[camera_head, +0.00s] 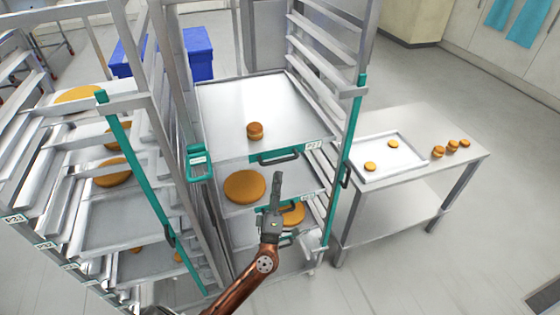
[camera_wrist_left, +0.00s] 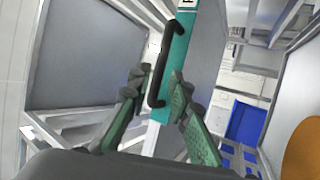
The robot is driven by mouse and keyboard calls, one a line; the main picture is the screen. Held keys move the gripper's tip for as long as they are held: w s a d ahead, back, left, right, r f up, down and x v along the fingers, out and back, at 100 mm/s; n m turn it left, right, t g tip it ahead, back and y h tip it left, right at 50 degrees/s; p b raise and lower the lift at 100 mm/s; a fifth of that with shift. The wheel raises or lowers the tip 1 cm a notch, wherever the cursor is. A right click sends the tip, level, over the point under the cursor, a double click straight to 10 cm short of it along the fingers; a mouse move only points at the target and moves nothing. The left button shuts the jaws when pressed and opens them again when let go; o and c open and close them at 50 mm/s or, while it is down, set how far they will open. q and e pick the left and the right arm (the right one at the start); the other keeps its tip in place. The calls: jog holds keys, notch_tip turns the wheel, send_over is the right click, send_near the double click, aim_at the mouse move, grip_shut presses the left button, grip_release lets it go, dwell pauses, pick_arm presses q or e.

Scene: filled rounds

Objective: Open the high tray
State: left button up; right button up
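The high tray (camera_head: 235,95) is a flat grey metal tray in the upper part of the middle rack, with a small stack of round brown pieces (camera_head: 255,130) on it. Its front has a teal strip with a black bar handle (camera_head: 279,158). My left gripper (camera_head: 277,182) is just in front of and below this handle. In the left wrist view, the gripper (camera_wrist_left: 157,82) is open, and the black handle (camera_wrist_left: 164,62) appears between its fingertips. I cannot tell whether the fingers touch it. My right gripper is not in view.
A lower tray with a large round (camera_head: 244,186) sits below. A second rack (camera_head: 118,130) stands at the left. A teal-edged rack post (camera_head: 354,130) is close on the right. A metal table (camera_head: 410,188) holds a tray and several small rounds. Blue bins (camera_head: 195,55) stand behind.

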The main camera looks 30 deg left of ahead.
aim_at(280, 161)
pick_arm(q)
jog(key=p+x, duration=0.1)
jog(key=x, duration=0.5)
jog(key=shift+w+r, duration=0.1)
jog(key=shift+w+a+r, duration=0.15)
jog(key=shift+w, duration=0.1)
jog(key=shift+c, duration=0.4)
grip_shut()
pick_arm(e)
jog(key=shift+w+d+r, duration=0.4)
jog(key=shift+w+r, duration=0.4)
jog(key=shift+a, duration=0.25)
